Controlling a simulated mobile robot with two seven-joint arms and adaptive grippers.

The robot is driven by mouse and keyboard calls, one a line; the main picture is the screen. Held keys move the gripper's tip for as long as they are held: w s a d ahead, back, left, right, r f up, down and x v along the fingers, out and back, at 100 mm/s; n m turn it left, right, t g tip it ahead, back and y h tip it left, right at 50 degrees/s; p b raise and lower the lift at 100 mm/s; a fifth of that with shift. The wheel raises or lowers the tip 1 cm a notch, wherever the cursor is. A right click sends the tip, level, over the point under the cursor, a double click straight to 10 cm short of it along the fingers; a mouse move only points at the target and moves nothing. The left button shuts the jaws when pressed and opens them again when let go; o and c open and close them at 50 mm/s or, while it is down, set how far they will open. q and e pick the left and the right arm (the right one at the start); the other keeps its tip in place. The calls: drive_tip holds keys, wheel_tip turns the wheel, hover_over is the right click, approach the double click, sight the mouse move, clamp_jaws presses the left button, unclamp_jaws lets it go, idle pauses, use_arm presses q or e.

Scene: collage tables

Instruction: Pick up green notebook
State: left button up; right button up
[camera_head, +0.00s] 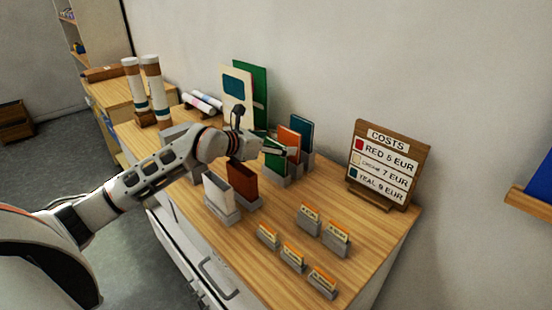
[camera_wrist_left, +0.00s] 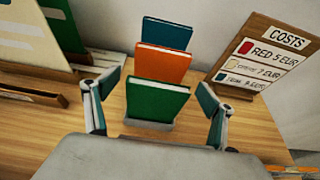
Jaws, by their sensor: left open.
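The green notebook (camera_wrist_left: 157,101) stands upright in a grey holder (camera_wrist_left: 147,125), in front of an orange notebook and a blue notebook in the left wrist view. In the head view the green notebook (camera_head: 275,162) is partly hidden by my left gripper (camera_head: 278,147). My left gripper also shows in the left wrist view (camera_wrist_left: 158,108), its fingers open on either side of the green notebook with a gap at each side. I cannot tell whether it touches the notebook. My right gripper is not in view.
The orange notebook (camera_wrist_left: 161,66) and blue notebook (camera_wrist_left: 167,33) stand close behind. A costs sign (camera_head: 385,165) is to the right. White (camera_head: 218,193) and brown (camera_head: 242,180) notebooks stand in front. Small card holders (camera_head: 310,217) fill the front right. Large boards (camera_head: 258,90) stand at the back.

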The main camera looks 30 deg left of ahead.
use_arm(q)
drive_tip(key=shift+w+f, duration=0.1)
drive_tip(key=c, duration=1.6)
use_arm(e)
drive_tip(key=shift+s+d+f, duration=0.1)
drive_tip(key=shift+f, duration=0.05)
